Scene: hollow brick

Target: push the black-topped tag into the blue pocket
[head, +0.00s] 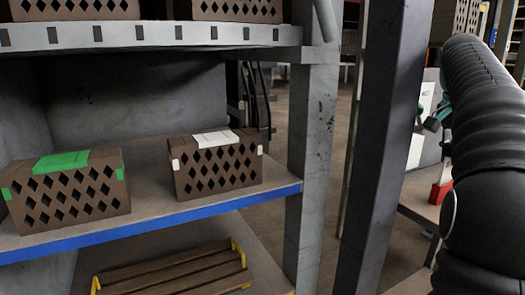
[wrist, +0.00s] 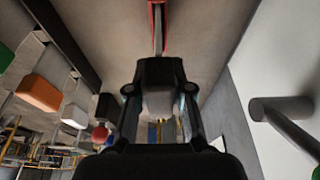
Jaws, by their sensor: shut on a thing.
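My gripper (wrist: 160,75) shows from behind in the middle of the wrist view. Its dark fingers are closed together around a small pale grey thing (wrist: 158,103), mostly hidden between them. I cannot make out whether this is the black-topped tag. In the head view my gripper (head: 432,122) is at the far right, beside a white upright panel (head: 425,98) and partly covered by my arm. I cannot make out the blue pocket in either view.
A dark post (head: 380,150) stands just left of my gripper. A red thing (head: 440,192) with a pale upper part is below it. The wrist view shows a grey round peg (wrist: 275,110) on the right. A shelf (head: 215,205) at left holds two hollow bricks (head: 218,170).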

